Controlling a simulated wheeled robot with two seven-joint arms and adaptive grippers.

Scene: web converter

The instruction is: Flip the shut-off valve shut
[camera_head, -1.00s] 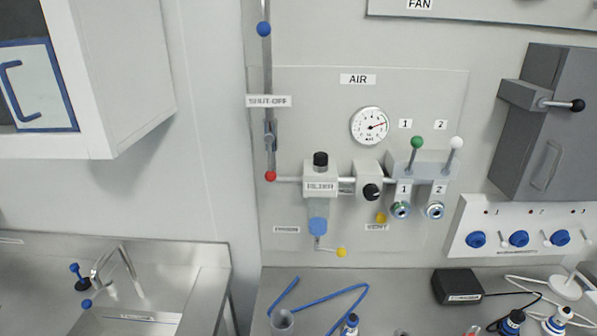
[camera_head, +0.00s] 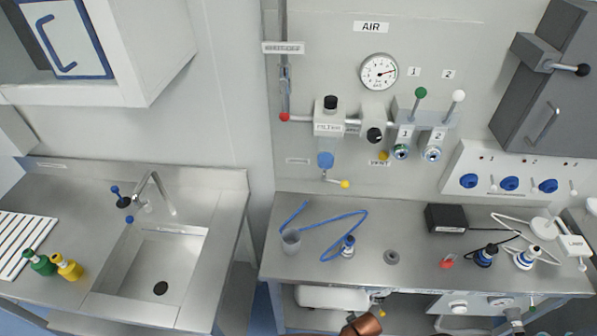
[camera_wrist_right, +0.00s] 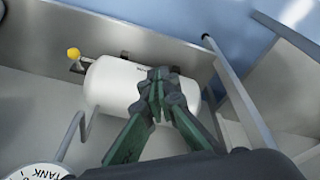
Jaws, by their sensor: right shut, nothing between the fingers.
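The shut-off valve (camera_head: 286,76) is on the vertical pipe at the left of the air panel in the head view, just below the SHUT-OFF label (camera_head: 283,47). A red ball (camera_head: 284,117) shows below it, where the pipe meets the filter line. The valve's lever is too small to read surely. My right gripper (camera_wrist_right: 158,84) shows in the right wrist view with dark green fingers. It is shut and empty, in front of a white tank (camera_wrist_right: 112,88), well below the valve. My left gripper is not in view.
The tank, under the bench, has a yellow knob (camera_wrist_right: 73,53). The gauge (camera_head: 379,72) and green lever (camera_head: 420,93) are right of the valve. A sink (camera_head: 150,265) is left.

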